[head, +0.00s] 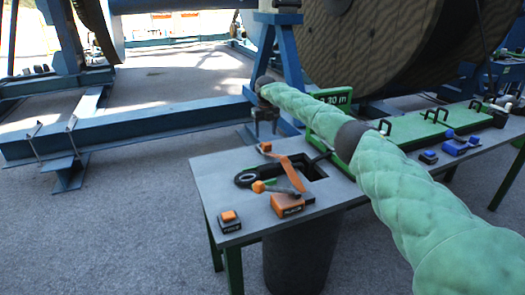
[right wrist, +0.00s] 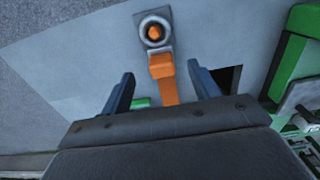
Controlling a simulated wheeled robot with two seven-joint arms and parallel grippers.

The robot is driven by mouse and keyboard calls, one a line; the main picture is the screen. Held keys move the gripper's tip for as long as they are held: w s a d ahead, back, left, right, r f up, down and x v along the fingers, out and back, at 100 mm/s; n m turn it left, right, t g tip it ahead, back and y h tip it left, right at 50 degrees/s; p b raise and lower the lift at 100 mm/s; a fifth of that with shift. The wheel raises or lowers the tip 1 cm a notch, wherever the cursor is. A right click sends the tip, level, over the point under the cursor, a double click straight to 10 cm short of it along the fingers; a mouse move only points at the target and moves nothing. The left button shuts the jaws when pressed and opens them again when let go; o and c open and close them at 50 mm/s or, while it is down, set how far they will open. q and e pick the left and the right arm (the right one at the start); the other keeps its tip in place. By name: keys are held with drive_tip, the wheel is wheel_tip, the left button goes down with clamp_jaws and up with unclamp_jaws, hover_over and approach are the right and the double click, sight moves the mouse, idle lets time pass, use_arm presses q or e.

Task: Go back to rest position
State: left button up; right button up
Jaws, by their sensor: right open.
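My right arm, in a green padded sleeve, reaches from the lower right across the table in the head view. My right gripper (head: 265,128) hangs at its far end, pointing down over the table's far left corner. In the right wrist view its two fingers (right wrist: 160,90) stand apart with nothing held between them. An orange strap or handle (right wrist: 163,75) with a round metal fitting lies on the table below, seen in line with the gap. The same orange piece (head: 290,172) shows in the head view. My left gripper is not in view.
The grey table (head: 215,180) carries an orange-handled lever (head: 275,188), an orange box (head: 287,205), a small black-and-orange button box (head: 229,221), a green panel (head: 415,130) and blue pieces (head: 460,145). A large cable reel (head: 370,45) and blue steel frame (head: 120,128) stand behind. Open floor lies left.

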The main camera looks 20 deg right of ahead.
wheel_tip(320, 180, up, 2)
drive_tip(key=shift+r, duration=0.1)
idle(0.4)
